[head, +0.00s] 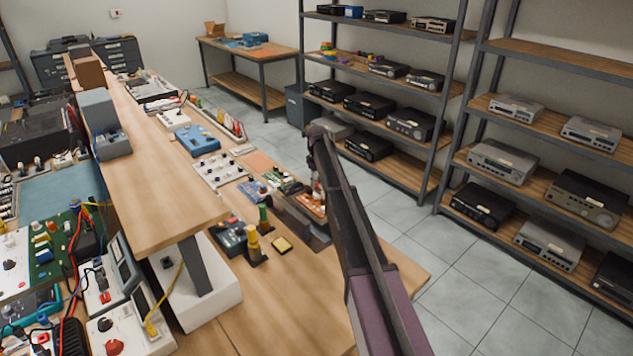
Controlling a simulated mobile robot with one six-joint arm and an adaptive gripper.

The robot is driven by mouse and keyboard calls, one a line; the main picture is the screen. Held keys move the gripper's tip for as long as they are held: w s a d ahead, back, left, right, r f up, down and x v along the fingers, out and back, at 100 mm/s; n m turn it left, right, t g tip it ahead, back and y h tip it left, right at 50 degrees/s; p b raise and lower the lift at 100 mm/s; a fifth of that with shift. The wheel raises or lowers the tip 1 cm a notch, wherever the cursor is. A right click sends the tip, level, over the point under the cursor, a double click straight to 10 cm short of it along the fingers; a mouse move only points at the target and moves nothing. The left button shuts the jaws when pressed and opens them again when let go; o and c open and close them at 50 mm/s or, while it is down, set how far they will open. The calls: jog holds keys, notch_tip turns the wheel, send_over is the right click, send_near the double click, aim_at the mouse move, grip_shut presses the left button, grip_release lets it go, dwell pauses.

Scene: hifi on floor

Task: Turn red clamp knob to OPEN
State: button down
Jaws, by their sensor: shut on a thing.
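My dark arm (352,215) rises from the bottom right in the head view and reaches over the right edge of the workbench. My gripper cannot be made out; the arm covers the area where it could be. A small red and white part (317,187) shows just left of the arm, beside a dark grey block (300,220) on the bench. I cannot tell whether it is the red clamp knob. No OPEN marking is legible, so the knob's position cannot be told.
The workbench (325,290) has bare wood at its front right. A raised shelf (165,205) runs along it. Circuit boards and yellow-topped parts (252,240) crowd its middle. Metal racks (465,110) of audio units stand at the right beyond a clear tiled floor (440,285).

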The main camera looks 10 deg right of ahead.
jog(key=shift+d+n, duration=0.15)
jog(key=shift+n, duration=0.35)
jog(key=shift+c, duration=2.2)
grip_release()
jog(key=shift+m, duration=0.3)
